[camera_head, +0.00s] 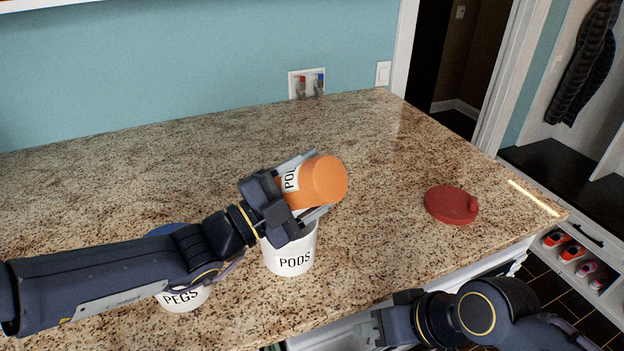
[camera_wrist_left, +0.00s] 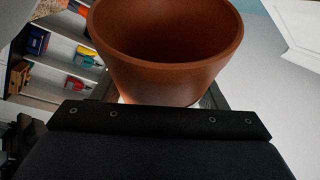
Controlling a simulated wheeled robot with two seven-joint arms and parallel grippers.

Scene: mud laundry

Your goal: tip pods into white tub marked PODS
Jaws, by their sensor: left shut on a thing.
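The white tub marked PODS (camera_head: 291,261) stands upright on the counter. My left gripper (camera_head: 306,187) is shut on an orange container (camera_head: 327,180) with a white label, partly covered, whose visible letters start "PO". It holds the container tilted just above the tub and hides most of the tub's mouth. In the left wrist view the container (camera_wrist_left: 165,75) shows its wide rim and a bare brown inside; I see no pods in the visible part. My right gripper (camera_head: 372,328) is low at the counter's front edge, apart from the tub; its jaw opening is unclear.
A white tub marked PEGS (camera_head: 184,299) with a blue top (camera_head: 166,230) stands to the left, partly behind my left arm. A round red lid (camera_head: 451,205) lies on the right of the granite counter (camera_head: 390,140). The back of the counter is clear.

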